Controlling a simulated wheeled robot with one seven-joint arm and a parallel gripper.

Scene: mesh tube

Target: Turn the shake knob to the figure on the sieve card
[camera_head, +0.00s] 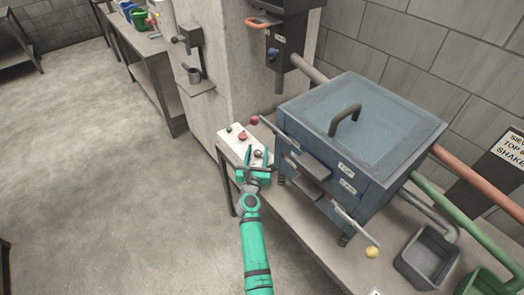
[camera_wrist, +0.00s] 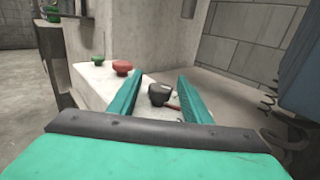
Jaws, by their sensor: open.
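A dark round knob (camera_wrist: 160,95) with a small red pointer stands on a pale control panel (camera_wrist: 95,84). In the wrist view it lies between the two fingers, a little beyond their tips as far as I can tell. In the head view the knob (camera_head: 258,153) shows just past my gripper (camera_head: 257,160). My gripper (camera_wrist: 162,85) is open, with green fingers apart and nothing held. The sieve card (camera_head: 511,148) is at the right edge of the head view, cut off; only parts of words show and no figure is readable. The scale around the knob is too small to read.
A red button (camera_wrist: 122,67) and a green button (camera_wrist: 98,60) sit on the same panel, left of the knob. The blue sieve box (camera_head: 360,125) stands close on the right, with a red-ended lever (camera_head: 254,120) and a yellow-ended lever (camera_head: 371,252). A grey bin (camera_head: 428,258) sits at lower right.

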